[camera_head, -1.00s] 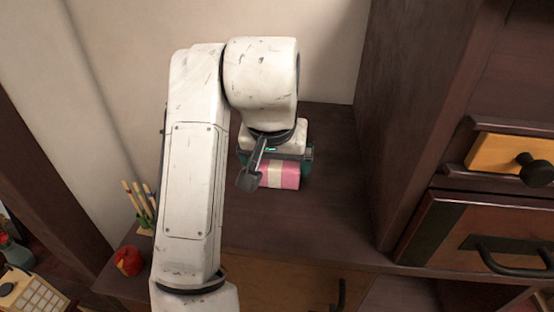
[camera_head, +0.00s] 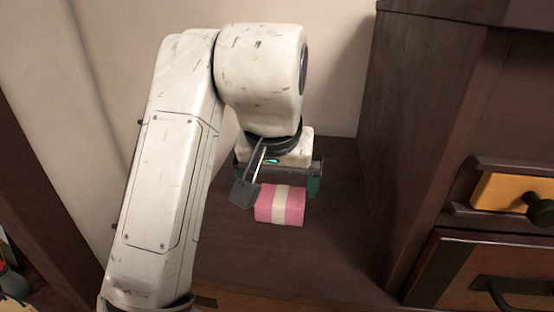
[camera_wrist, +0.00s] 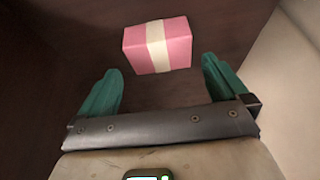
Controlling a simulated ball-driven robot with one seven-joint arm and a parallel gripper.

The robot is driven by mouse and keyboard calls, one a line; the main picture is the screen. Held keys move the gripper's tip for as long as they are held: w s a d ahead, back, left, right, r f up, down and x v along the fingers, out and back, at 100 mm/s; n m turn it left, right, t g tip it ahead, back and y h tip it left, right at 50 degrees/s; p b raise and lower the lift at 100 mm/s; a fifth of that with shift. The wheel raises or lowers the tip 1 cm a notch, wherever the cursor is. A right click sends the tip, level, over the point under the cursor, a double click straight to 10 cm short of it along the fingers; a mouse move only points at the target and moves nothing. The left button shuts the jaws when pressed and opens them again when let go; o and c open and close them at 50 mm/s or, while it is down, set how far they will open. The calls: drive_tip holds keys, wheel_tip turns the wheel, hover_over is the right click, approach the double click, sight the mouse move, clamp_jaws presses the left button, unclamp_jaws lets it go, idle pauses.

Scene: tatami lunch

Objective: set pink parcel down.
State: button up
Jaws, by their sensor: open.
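The pink parcel (camera_head: 292,207) with a cream band rests on the dark wooden surface (camera_head: 300,255) in the head view. In the wrist view the parcel (camera_wrist: 177,47) lies beyond the fingertips, clear of both green fingers. My gripper (camera_wrist: 160,72) is open and empty, its fingers spread wide on either side. In the head view my gripper (camera_head: 280,180) is just behind and above the parcel, and part of it is hidden by my wrist.
A dark wooden cabinet side (camera_head: 410,130) rises to the right of the surface. An orange drawer (camera_head: 505,198) with a black knob and a lower drawer (camera_head: 480,275) are at far right. A pale wall (camera_head: 340,70) stands behind. Bare surface lies in front of the parcel.

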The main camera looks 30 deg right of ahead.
drive_tip(key=v, duration=0.6)
idle(0.5)
